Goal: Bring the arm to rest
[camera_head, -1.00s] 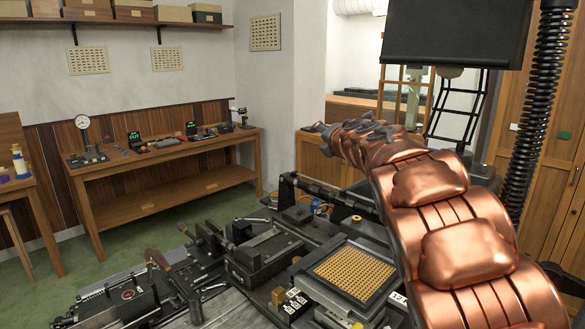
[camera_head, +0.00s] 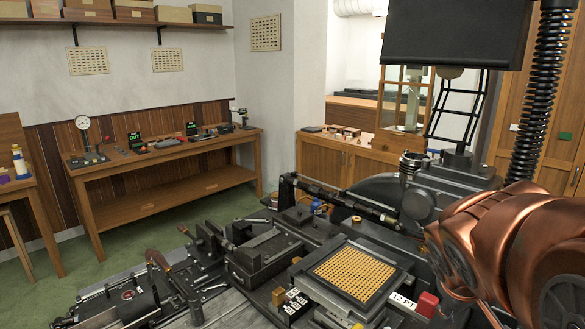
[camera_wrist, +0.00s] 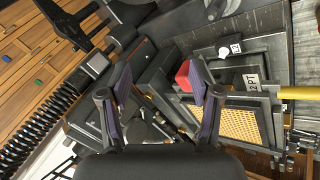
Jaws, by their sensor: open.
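My copper-coloured arm (camera_head: 490,250) reaches in from the right edge in the head view, and its gripper does not show clearly there. In the wrist view my gripper (camera_wrist: 160,95) is open, its two dark purple-faced fingers apart with nothing held between them. The type caster (camera_wrist: 150,75) lies beyond and below the fingers. A red block (camera_wrist: 183,76) shows just beside the right finger, but I cannot tell that they touch. The same red block shows in the head view (camera_head: 427,304), close to the left of my arm.
The caster's square frame of brass matrices (camera_head: 355,274) and a "12 PT" label (camera_head: 403,301) lie left of my arm. A black coiled hose (camera_head: 535,95) hangs at the right. A wooden bench with instruments (camera_head: 165,155) stands against the far wall. Green floor (camera_head: 130,245) is clear before it.

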